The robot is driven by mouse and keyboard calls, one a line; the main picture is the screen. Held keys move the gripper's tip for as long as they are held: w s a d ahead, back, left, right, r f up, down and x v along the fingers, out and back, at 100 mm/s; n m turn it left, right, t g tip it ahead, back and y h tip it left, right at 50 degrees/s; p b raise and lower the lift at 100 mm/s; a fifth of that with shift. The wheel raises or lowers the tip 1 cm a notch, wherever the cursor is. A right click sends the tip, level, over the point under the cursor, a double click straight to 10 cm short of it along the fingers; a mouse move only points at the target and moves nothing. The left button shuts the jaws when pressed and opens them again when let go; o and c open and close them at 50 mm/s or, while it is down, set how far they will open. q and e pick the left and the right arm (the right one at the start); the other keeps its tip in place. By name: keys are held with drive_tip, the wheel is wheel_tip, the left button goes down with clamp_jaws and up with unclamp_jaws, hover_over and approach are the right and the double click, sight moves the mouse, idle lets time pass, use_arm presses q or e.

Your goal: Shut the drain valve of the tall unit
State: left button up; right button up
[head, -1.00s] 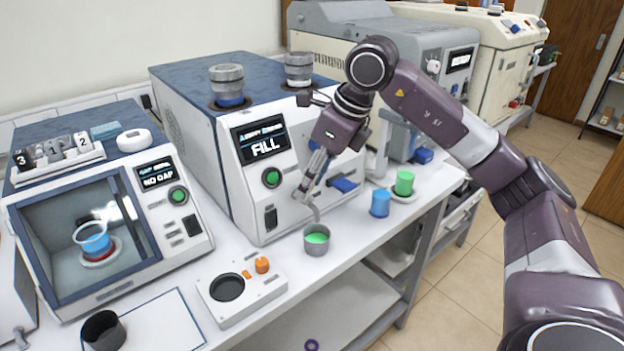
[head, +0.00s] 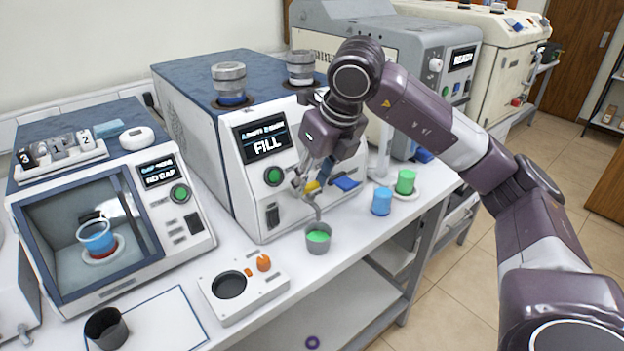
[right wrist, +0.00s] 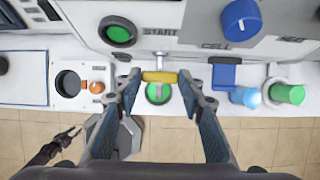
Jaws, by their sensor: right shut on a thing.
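The tall unit (head: 195,105) has a FILL display and a drain spout low on its front. The drain valve's yellow handle (right wrist: 160,77) lies crosswise in the right wrist view; part of it shows in the head view (head: 313,187).
A blue cup (head: 381,202) and a green cup (head: 404,182) stand right of the spout. A white block with a round hole (head: 242,292) and an orange knob (head: 263,263) lies front left. The bench edge is close in front of the grey cup.

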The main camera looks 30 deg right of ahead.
drive_tip(key=shift+w+r, duration=0.1)
drive_tip(key=o, duration=0.8)
drive_tip(key=shift+o, duration=0.2)
drive_tip(key=v, duration=1.2)
